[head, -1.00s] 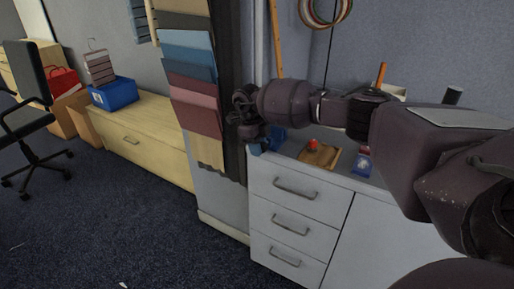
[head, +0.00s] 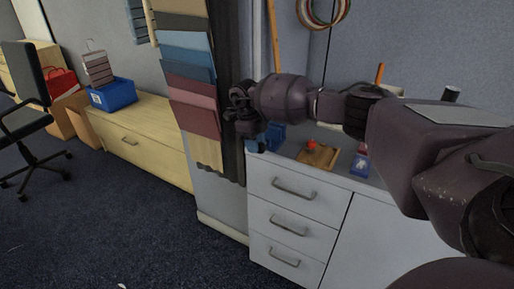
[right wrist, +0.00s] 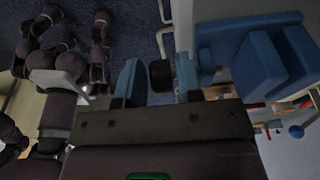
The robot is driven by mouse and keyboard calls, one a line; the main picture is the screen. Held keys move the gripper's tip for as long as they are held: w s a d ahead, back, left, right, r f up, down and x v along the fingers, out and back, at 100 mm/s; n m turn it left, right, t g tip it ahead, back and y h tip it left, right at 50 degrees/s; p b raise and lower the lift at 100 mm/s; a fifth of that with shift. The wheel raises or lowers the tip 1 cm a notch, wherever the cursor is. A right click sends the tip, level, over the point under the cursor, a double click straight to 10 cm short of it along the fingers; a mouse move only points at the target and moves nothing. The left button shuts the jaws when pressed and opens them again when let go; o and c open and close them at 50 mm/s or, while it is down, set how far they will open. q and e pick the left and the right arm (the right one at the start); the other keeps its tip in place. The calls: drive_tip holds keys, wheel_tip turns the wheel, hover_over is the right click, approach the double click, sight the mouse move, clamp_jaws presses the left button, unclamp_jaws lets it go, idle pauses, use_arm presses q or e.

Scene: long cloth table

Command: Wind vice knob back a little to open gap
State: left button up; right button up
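The blue vice (head: 275,137) sits at the left end of the white drawer cabinet's top, partly hidden behind my right gripper (head: 245,118). In the right wrist view the blue vice body (right wrist: 262,62) fills the upper right. Its dark knob (right wrist: 161,76) lies between the two teal fingertips of my right gripper (right wrist: 160,82). The right finger is close against the knob, and a thin gap shows at the left finger, so the gripper looks open around it. The vice's jaw gap cannot be made out. My left gripper is not clearly visible.
A wooden tray (head: 318,156) with a red object (head: 311,145) and a blue box (head: 360,165) stand on the white cabinet (head: 290,185) to the right of the vice. Hanging fabric samples (head: 190,75) are close on the left. The carpet in front is clear.

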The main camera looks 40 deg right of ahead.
drive_tip(key=v, duration=0.8)
drive_tip(key=shift+r+p, duration=0.3)
drive_tip(key=shift+r, duration=0.15)
drive_tip(key=shift+o, duration=0.2)
